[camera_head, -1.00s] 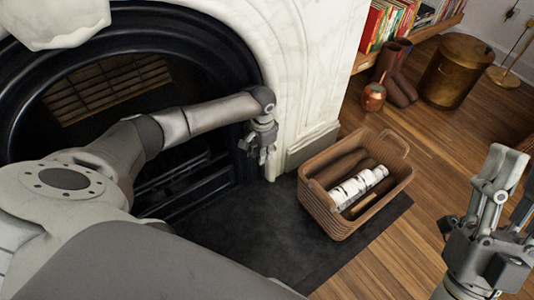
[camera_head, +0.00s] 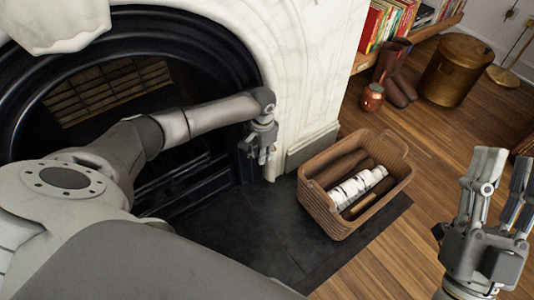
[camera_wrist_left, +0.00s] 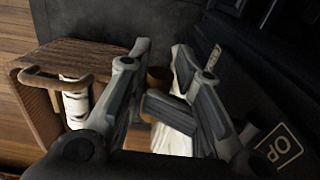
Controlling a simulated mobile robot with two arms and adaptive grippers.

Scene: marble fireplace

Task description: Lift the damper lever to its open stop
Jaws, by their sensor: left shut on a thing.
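My left gripper (camera_head: 262,158) is at the right edge of the black fireplace surround (camera_head: 222,62), low beside the white marble. In the left wrist view its two fingers (camera_wrist_left: 160,62) are closed around a small brown piece, which I take to be the grip of the damper lever (camera_wrist_left: 158,77). The fingers hide most of the lever, and its angle cannot be made out. A dark plate with the letters "OP" (camera_wrist_left: 278,149) is partly visible at the lower right of the wrist view. My right gripper (camera_head: 500,172) is empty, with its fingers apart, over the wooden floor.
A wicker basket (camera_head: 322,205) with logs stands on the dark hearth (camera_head: 245,240), just right of the left gripper. A copper pot (camera_head: 372,97), brown boots (camera_head: 397,80) and a brass bin (camera_head: 456,70) stand further back. Floor between basket and right gripper is clear.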

